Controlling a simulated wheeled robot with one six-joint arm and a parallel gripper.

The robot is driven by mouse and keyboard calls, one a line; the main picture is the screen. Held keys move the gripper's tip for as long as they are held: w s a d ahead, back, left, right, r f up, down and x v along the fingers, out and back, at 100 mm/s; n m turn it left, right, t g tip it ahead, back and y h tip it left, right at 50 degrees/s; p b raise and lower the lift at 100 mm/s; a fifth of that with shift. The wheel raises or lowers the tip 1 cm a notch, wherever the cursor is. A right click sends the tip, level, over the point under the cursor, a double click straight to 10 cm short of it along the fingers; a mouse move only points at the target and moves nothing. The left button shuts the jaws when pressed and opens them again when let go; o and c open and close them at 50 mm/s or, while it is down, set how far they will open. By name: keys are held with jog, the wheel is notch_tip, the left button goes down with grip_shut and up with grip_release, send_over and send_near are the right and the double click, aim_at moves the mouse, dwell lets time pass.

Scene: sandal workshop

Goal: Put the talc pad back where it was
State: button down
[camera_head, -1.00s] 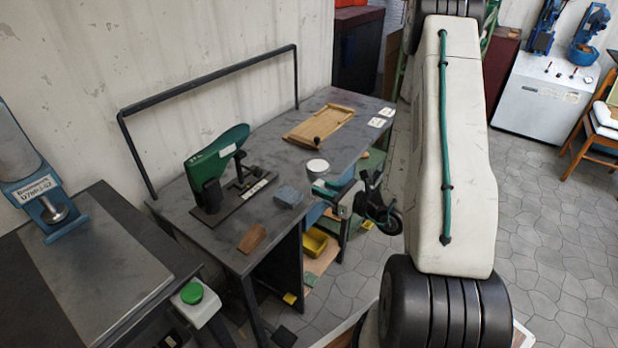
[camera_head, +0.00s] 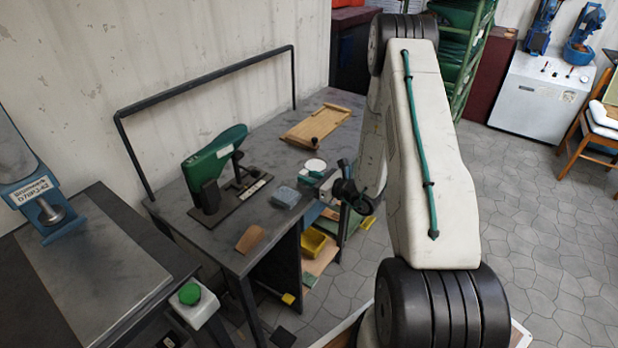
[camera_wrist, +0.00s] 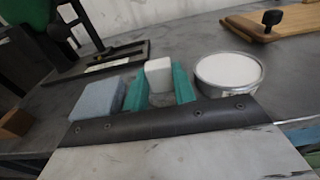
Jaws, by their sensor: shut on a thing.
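My gripper (camera_wrist: 159,88) shows two teal fingers in the wrist view, shut on a small white block, which looks like the talc pad (camera_wrist: 158,66). The pad's top end sticks up between the fingers. A round metal tin with a flat white top (camera_wrist: 228,71) stands just right of the fingers, and it also shows in the head view (camera_head: 315,164). A blue-grey block (camera_wrist: 98,97) lies just left of the fingers. My gripper is at the bench's front edge in the head view, and the pad is hard to make out there.
The grey bench (camera_head: 262,150) carries a green hand press (camera_head: 217,160) at left, a brown piece (camera_head: 250,239) at front left and a wooden board with a dark knob (camera_head: 315,124) at the back. A yellow bin (camera_head: 312,243) sits below. Bench surface behind the tin is clear.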

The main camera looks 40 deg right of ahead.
jog(key=c, duration=1.1)
grip_release()
jog(key=shift+c, duration=0.2)
